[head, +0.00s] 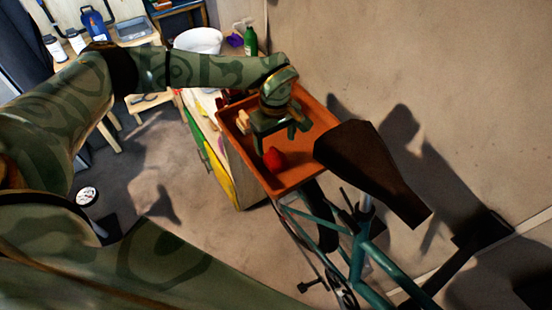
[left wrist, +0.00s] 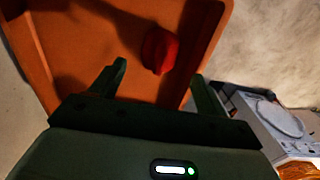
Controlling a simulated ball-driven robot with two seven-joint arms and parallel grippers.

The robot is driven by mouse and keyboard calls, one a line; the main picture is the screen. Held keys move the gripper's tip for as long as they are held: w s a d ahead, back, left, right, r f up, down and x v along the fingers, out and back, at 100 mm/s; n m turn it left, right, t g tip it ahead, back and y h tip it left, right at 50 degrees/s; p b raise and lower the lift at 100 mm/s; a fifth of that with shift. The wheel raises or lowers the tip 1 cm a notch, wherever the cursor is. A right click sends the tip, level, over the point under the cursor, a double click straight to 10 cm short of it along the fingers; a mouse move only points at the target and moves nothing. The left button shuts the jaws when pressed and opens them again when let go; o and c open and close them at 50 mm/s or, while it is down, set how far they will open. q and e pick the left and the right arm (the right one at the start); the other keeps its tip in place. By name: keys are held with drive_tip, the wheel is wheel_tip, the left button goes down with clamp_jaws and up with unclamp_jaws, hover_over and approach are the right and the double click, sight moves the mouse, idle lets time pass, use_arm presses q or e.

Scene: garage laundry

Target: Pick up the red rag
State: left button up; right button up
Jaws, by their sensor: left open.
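The red rag (head: 274,159) is a small crumpled lump lying in the orange tray (head: 296,178), near the tray's front edge. My left gripper (head: 282,142) is over the tray, pointing down, open and empty. In the left wrist view the rag (left wrist: 159,50) lies ahead of the two spread fingers of my left gripper (left wrist: 160,82), nearer the right finger, and the fingers appear apart from it. The tray also shows in the left wrist view (left wrist: 75,50). My right gripper is not in view.
A bicycle with a dark brown saddle (head: 365,165) and teal frame (head: 365,255) stands right of the tray. A wooden piece (head: 243,122) lies in the tray's left part. A green bottle (head: 250,40) and white bowl (head: 198,41) stand behind. The wall is close on the right.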

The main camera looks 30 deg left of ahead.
sight(275, 152)
use_arm(q)
wheel_tip(275, 152, down, 5)
drive_tip(key=shift+f, duration=0.15)
drive_tip(key=c, duration=1)
drive_tip(key=shift+c, duration=0.2)
drive_tip(key=shift+r, duration=0.6)
wheel_tip(275, 152, up, 3)
drive_tip(key=shift+f, duration=0.2)
drive_tip(key=s+r, duration=0.9)
drive_tip(key=s, duration=0.5)
drive_tip(key=shift+a+r, duration=0.15)
drive_tip(key=shift+r, duration=0.05)
